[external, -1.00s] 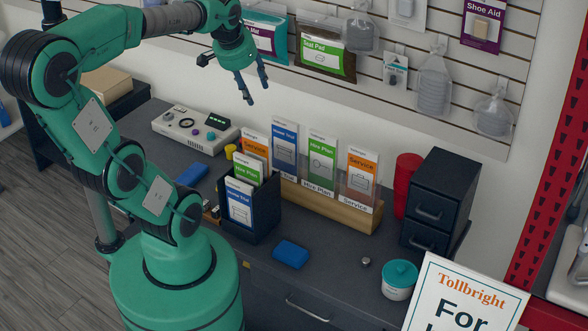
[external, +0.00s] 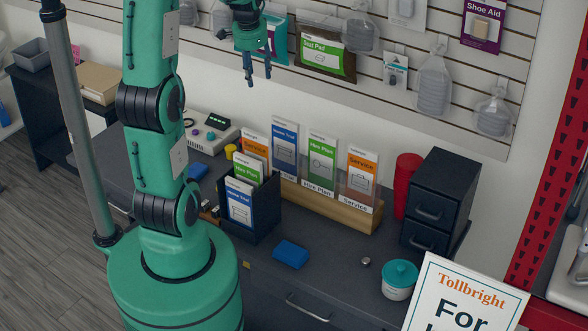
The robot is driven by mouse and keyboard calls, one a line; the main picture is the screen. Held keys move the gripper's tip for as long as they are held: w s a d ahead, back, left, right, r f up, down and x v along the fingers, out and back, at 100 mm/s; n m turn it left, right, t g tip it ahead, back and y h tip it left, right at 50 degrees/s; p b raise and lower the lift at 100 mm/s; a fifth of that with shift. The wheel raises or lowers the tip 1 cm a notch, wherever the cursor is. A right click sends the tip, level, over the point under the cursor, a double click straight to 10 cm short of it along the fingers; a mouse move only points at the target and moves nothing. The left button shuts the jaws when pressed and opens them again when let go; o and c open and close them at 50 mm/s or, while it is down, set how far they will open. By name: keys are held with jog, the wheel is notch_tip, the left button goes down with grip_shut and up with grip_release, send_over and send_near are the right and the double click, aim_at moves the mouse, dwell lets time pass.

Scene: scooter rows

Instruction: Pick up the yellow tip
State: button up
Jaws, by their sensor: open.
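A small yellow piece (external: 231,151), perhaps the yellow tip, stands on the dark counter between the control box and the leaflet rack. Its exact shape is too small to tell. My gripper (external: 258,80) is open and empty, pointing down. It hangs in front of the slatted wall, well above the counter and, in the picture, above and a little right of the yellow piece. The two are clearly apart.
The leaflet rack (external: 325,207) and a black leaflet holder (external: 265,222) stand close to the yellow piece. The control box (external: 213,134) is behind it. Black drawers (external: 437,205) and a red cup stack (external: 405,187) stand right. A blue block (external: 290,254) lies in front.

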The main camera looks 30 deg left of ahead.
jog(key=w+a+f+m+g+p, duration=0.1)
jog(key=w+a+f, duration=0.3)
jog(key=a+f, duration=0.15)
jog(key=w+a+f+m+p, duration=0.1)
jog(key=w+a+f, duration=0.2)
jog(key=a+f, duration=0.3)
jog(key=m+g, duration=0.1)
jog(key=m, duration=0.1)
send_over(230, 147)
notch_tip(230, 147, down, 17)
jog(key=shift+f+h+p, duration=0.1)
jog(key=shift+h+p, duration=0.3)
jog(key=shift+d+f, duration=0.1)
jog(key=shift+f+b, duration=0.5)
jog(key=shift+f, duration=3.7)
jog(key=shift+f+b, duration=0.45)
jog(key=shift+f, duration=2.15)
jog(key=shift+c, duration=0.2)
